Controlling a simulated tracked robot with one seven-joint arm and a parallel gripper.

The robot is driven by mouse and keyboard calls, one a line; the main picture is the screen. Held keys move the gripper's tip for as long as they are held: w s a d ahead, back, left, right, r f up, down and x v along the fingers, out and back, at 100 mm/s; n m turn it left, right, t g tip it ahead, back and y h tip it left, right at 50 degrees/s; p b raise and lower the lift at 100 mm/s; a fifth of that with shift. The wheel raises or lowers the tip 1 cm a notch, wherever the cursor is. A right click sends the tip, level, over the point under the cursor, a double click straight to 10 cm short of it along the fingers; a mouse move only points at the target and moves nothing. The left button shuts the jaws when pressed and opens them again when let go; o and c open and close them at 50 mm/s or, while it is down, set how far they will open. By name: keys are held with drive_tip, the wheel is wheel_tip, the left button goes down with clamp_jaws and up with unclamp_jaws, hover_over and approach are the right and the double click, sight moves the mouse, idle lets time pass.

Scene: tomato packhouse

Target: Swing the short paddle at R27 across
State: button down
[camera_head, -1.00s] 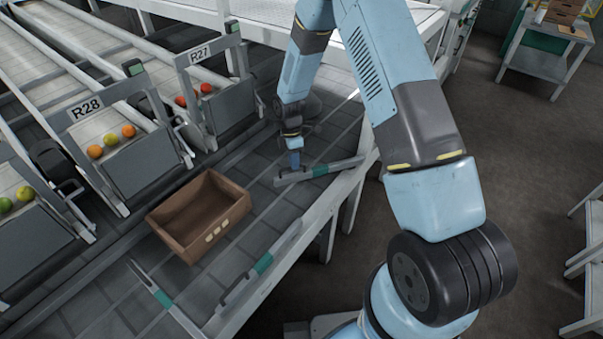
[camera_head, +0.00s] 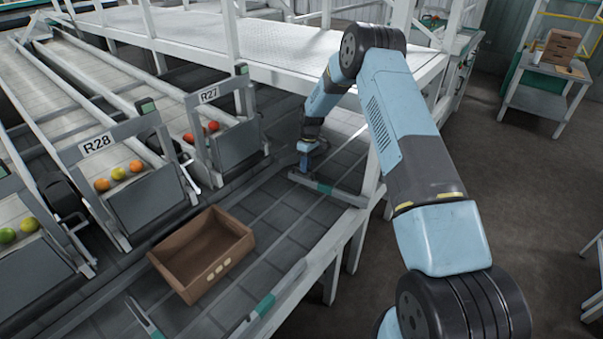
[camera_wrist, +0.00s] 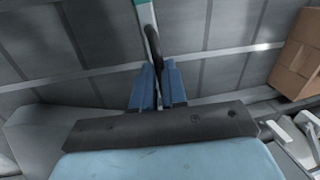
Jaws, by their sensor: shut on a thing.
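The short paddle (camera_head: 345,194) near the R27 sign (camera_head: 209,94) is a grey bar with a green band. It lies over the dark belt (camera_head: 285,215), slanting from the right-hand rail toward the R27 chute. My gripper (camera_head: 304,165) is at its free end. In the wrist view my gripper (camera_wrist: 158,88) has its blue fingers closed on the paddle's black handle (camera_wrist: 153,45). The pale bar and green band (camera_wrist: 140,3) run out of the top of that view. The fingers hide the lower part of the handle.
A brown open crate (camera_head: 235,228) stands on the belt before the R28 chute (camera_head: 155,203); it shows at the right in the wrist view (camera_wrist: 298,55). Other paddles (camera_head: 265,305) lie nearer. Red tomatoes (camera_head: 213,126) sit in the R27 chute. A white platform (camera_head: 290,45) borders the far side.

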drive_tip(key=shift+w+d+m, duration=0.7)
drive_tip(key=shift+w+d, duration=0.15)
drive_tip(key=shift+w, duration=0.3)
drive_tip(key=shift+w+d+r, duration=0.1)
drive_tip(key=c, duration=1.2)
unclamp_jaws()
drive_tip(key=shift+o, duration=0.2)
wheel_tip(320, 180, up, 13)
drive_tip(key=w+d, duration=0.2)
drive_tip(key=shift+s+r, duration=0.1)
drive_tip(key=shift+r, duration=0.1)
